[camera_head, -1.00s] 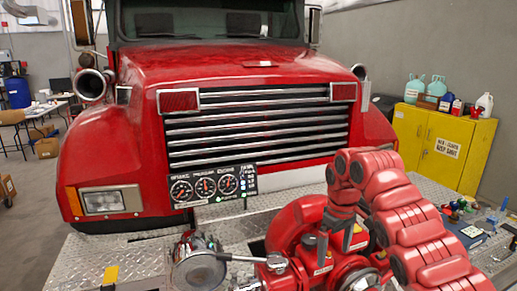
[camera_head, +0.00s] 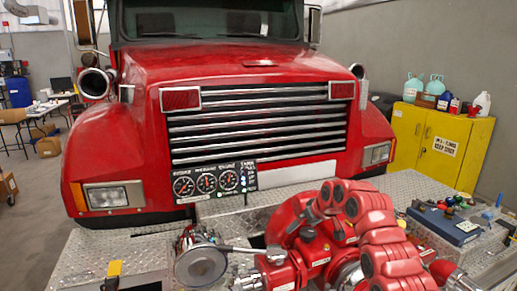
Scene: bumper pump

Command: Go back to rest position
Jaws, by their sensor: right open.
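The red bumper pump (camera_head: 316,259) sits on the metal deck in front of the truck, with metal fittings, a lever arm and a round silver cap (camera_head: 201,264) to its left. My right arm (camera_head: 388,245) comes in from the lower right and bends over the pump. My right gripper (camera_head: 318,226) is open and points down just above the pump, partly hidden by the arm's red links. I see nothing held in it. I cannot tell whether it touches the pump. My left gripper is not in view.
The red truck (camera_head: 240,75) fills the back. A gauge panel (camera_head: 214,182) stands before its grille. A blue case (camera_head: 446,226) and small colored parts lie on the deck at right. A yellow cabinet (camera_head: 440,145) with jugs on top stands behind.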

